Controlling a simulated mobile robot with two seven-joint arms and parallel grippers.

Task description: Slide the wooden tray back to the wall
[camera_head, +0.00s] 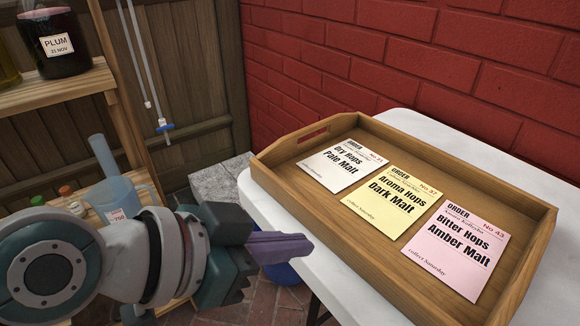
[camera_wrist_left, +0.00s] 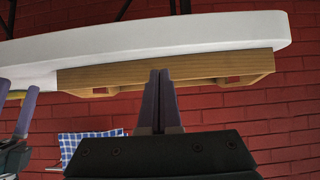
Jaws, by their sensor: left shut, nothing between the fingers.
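The wooden tray (camera_head: 390,268) lies on the white table (camera_head: 355,305), with a strip of bare tabletop between its far side and the red brick wall (camera_head: 400,60). It holds three order cards: white, yellow and pink. My left gripper (camera_head: 305,244) is shut and empty, its purple fingers just off the tray's near long side, toward its left part. In the left wrist view, the picture is upside down and the fingertips (camera_wrist_left: 160,72) overlap the tray side (camera_wrist_left: 120,75); I cannot tell whether they touch. What looks like my right gripper (camera_wrist_left: 25,115) is partly cut off at the left edge.
Wooden shelves with a plum jar (camera_head: 55,40) and a blue jug (camera_head: 120,200) stand at the left. A grey block (camera_head: 220,182) is beyond the table's left end. A blue checked cloth (camera_wrist_left: 85,145) shows in the left wrist view. The table right of the tray looks bare.

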